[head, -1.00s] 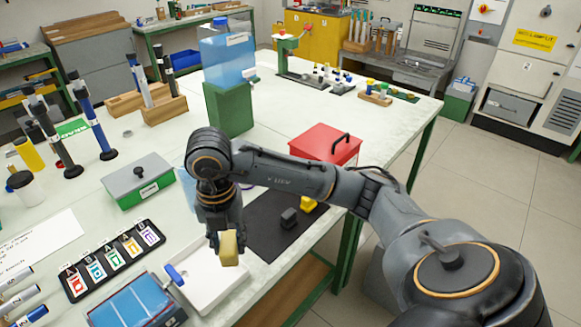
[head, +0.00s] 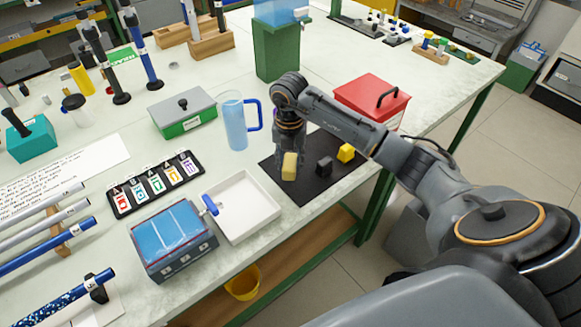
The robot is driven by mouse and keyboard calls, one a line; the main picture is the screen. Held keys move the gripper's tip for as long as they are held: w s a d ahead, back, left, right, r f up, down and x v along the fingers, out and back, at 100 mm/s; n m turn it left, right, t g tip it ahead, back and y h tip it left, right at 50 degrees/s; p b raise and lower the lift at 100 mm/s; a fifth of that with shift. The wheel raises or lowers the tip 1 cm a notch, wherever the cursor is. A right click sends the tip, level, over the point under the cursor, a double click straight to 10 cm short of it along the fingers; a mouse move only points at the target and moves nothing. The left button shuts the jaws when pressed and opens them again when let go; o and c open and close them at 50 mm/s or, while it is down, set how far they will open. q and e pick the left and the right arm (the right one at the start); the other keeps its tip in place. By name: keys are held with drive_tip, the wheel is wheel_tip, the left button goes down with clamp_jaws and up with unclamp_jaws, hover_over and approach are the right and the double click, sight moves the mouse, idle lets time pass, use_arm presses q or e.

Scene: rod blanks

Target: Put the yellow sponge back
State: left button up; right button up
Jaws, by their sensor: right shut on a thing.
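My right gripper (head: 289,152) points down over the left part of the black mat (head: 301,192). It is shut on the pale yellow sponge (head: 289,168), which hangs upright below the fingers. I cannot tell whether the sponge touches the mat. A dark grey block (head: 324,167) and a brighter yellow block (head: 346,153) lie on the mat to the right of the sponge. My left gripper is not in view.
A white tray (head: 262,222) with a blue-handled tool (head: 210,205) on its edge is left of the mat. A blue pitcher (head: 235,125) stands behind. A red box (head: 372,92) is behind the mat. The mat's front lies near the table edge.

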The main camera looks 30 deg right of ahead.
sight(291, 169)
drive_tip(key=shift+w+d+f, duration=0.15)
drive_tip(key=shift+d+f, duration=0.05)
drive_tip(key=shift+f, duration=0.15)
wheel_tip(291, 169, down, 2)
drive_tip(key=shift+f+p, duration=0.2)
drive_tip(key=shift+p, duration=0.45)
drive_tip(key=shift+f, duration=0.25)
drive_tip(key=shift+f, duration=0.1)
drive_tip(key=shift+f, duration=0.15)
drive_tip(key=o, duration=1.1)
